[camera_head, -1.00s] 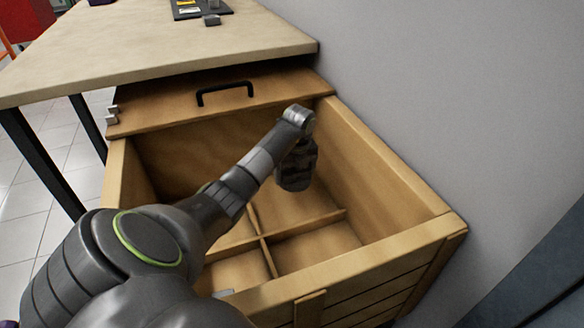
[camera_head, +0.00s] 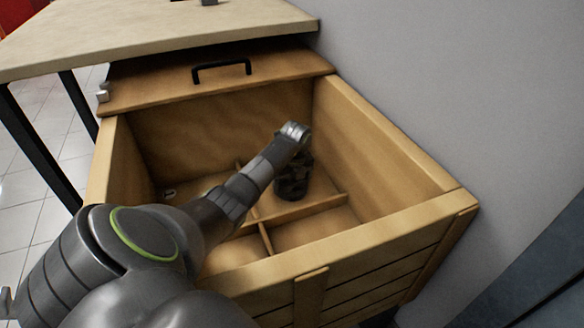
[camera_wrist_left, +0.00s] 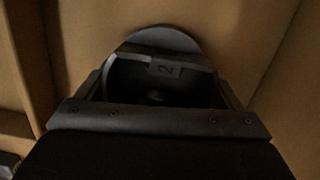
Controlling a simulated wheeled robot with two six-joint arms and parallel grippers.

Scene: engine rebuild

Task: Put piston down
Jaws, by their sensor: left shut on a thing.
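My left gripper (camera_head: 292,178) reaches down inside a wooden crate (camera_head: 400,245), above or in its far right compartment. In the left wrist view the gripper (camera_wrist_left: 160,115) is shut on the piston (camera_wrist_left: 165,45), a dark round part with a "2" marked on it. The wrist view shows bare wood around the piston. In the head view the gripper and forearm hide most of the piston, and I cannot tell whether it touches the crate floor. My right gripper is not in view.
Low wooden dividers (camera_head: 300,210) split the crate floor into compartments. A small metallic part (camera_head: 170,193) lies in the far left compartment. The lid with a black handle (camera_head: 222,68) lies at the back, beside a table (camera_head: 150,40). A grey wall stands to the right.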

